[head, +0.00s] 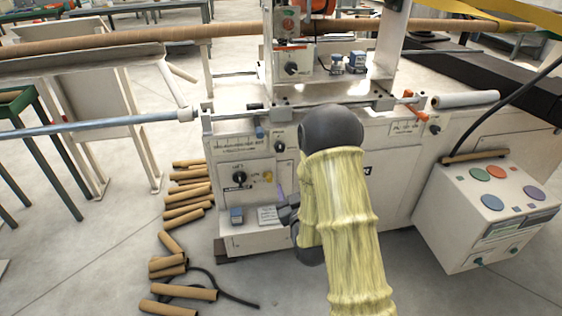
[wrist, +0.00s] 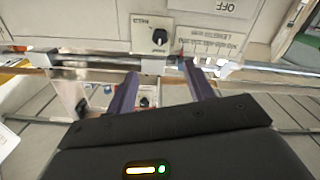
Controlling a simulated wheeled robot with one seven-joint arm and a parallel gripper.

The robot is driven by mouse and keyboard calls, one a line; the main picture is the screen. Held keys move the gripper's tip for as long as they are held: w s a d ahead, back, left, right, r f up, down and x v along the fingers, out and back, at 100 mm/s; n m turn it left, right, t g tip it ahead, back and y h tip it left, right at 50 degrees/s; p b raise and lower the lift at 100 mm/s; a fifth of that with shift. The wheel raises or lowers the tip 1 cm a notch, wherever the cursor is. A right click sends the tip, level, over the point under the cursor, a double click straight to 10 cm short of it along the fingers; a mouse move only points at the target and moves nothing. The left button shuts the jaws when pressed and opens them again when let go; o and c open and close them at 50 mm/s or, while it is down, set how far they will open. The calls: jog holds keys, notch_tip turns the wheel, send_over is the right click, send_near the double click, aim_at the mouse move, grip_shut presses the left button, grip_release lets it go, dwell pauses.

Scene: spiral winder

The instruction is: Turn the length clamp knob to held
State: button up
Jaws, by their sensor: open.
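The length clamp knob (wrist: 159,37) is a small dark knob on a pale plate, with small lettering that looks like HELD beside it. I take it to be the dark knob (head: 280,146) on the machine front in the head view. Which way its pointer stands is too small to tell. My gripper (wrist: 162,72) is open and empty. Its two dark purple fingers point towards the machine, and the knob shows beyond their tips, between them sideways and apart from both.
Another knob (head: 239,178) is on the lower panel and one (head: 291,69) on the upper head. A metal rail (wrist: 85,60) crosses beside the clamp knob. Cardboard tubes (head: 185,212) lie on the floor at left. A control box (head: 485,240) stands at right.

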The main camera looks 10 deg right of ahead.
aim_at(280, 149)
jog(key=shift+r, duration=0.15)
jog(key=shift+w, duration=0.1)
jog(key=w, duration=1.7)
jog(key=shift+w+b, duration=0.15)
jog(key=shift+b, duration=0.25)
jog(key=c, duration=1)
